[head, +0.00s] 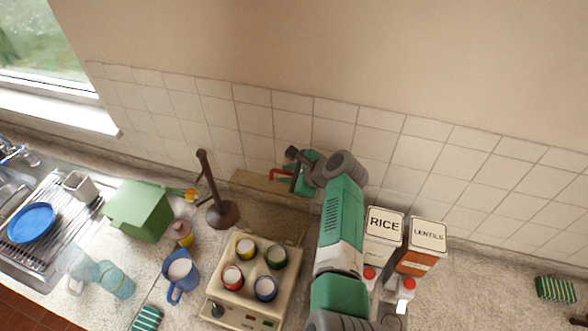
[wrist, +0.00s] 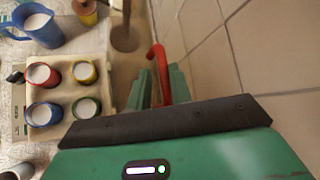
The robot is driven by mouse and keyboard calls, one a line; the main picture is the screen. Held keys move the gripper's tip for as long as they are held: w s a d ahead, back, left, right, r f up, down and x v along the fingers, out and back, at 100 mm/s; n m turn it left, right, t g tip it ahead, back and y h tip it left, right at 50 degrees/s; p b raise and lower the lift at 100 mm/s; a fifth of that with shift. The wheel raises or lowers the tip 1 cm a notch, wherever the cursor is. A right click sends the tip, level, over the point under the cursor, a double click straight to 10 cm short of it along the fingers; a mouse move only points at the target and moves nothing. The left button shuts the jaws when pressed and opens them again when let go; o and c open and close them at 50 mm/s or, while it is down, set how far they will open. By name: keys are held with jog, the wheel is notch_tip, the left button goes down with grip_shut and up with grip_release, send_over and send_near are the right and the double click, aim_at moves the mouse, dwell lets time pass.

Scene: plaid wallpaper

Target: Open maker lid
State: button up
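The maker (head: 229,312) is a cream box on the counter holding several small coloured cups. It also shows at the left of the wrist view (wrist: 62,136). Its brownish see-through lid (head: 268,215) is raised and stands steeply behind the base, close to the tiled wall. A red handle (head: 278,172) sticks out near the lid's upper edge and shows in the wrist view (wrist: 157,58). My gripper (wrist: 164,84) is at the handle, with a green finger close on each side of it. The exact contact is partly hidden by the gripper body.
A dark brown stand (head: 221,213) is left of the lid. A blue jug (head: 184,286) and a green box (head: 138,210) stand farther left. The rice canister (head: 384,227) and lentils canister (head: 427,238) stand right of my arm. The tiled wall (head: 400,150) is close behind my gripper.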

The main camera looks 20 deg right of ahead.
jog(key=v, duration=0.6)
jog(key=shift+a+p, duration=0.1)
jog(key=shift+p, duration=0.2)
